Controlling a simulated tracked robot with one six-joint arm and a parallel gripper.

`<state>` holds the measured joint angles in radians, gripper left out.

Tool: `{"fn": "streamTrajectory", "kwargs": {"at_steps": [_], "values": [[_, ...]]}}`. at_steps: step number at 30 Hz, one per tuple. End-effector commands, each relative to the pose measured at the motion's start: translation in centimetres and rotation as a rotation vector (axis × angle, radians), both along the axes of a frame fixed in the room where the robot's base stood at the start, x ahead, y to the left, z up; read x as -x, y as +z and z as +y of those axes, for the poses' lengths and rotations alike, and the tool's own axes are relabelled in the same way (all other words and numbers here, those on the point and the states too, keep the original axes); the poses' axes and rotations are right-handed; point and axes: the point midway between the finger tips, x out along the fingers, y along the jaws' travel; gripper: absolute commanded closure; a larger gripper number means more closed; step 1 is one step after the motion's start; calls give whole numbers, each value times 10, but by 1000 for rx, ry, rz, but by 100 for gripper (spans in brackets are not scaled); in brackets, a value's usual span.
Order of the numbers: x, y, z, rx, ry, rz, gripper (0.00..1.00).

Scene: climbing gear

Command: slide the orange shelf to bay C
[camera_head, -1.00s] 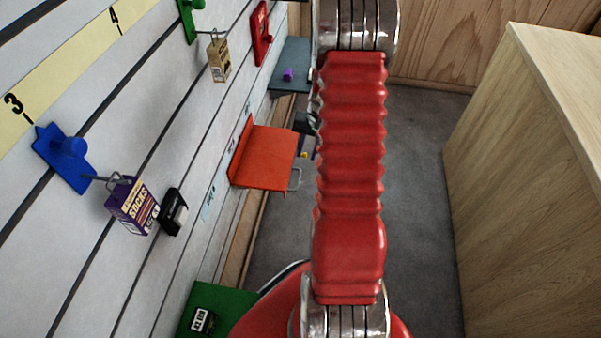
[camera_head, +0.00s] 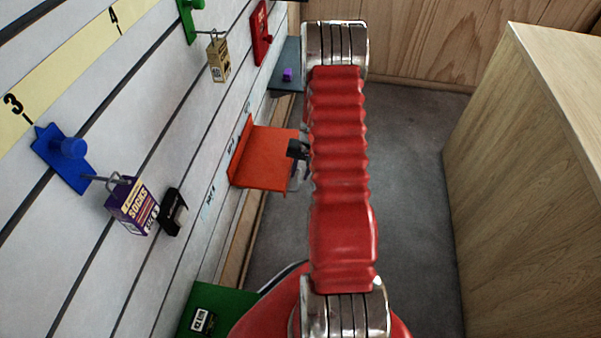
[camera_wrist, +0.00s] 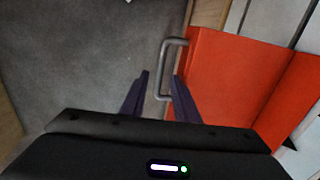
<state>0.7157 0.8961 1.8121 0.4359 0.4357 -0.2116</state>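The orange shelf (camera_head: 266,157) is mounted on the slatted wall in the head view and fills the right of the wrist view (camera_wrist: 232,75). A grey U-shaped handle (camera_wrist: 166,68) stands out from its edge. My gripper (camera_wrist: 161,75) is open, with two dark fingers apart. In the wrist view the handle's bar appears between the fingertips, nearer the right one; I cannot tell whether they touch. In the head view my gripper (camera_head: 298,150) is by the shelf's outer edge, partly hidden by my red arm. Small bay labels on the wall are too small to read.
A green shelf (camera_head: 232,300) is on the wall nearer me, and a grey-blue shelf (camera_head: 289,68) with a purple item is farther off. Hooks hold a socks box (camera_head: 133,207) and a tan padlock-shaped item (camera_head: 218,60). A wooden cabinet (camera_head: 530,150) stands right; grey floor lies between.

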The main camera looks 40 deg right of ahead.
Motion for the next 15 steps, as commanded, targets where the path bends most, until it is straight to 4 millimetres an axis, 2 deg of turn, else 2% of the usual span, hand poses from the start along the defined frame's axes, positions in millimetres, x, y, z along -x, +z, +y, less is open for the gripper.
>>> {"fn": "streamTrajectory", "kwargs": {"at_steps": [11,15], "values": [[-1,-5,1,0,1,0,72],[-1,-5,1,0,1,0,82]]}}
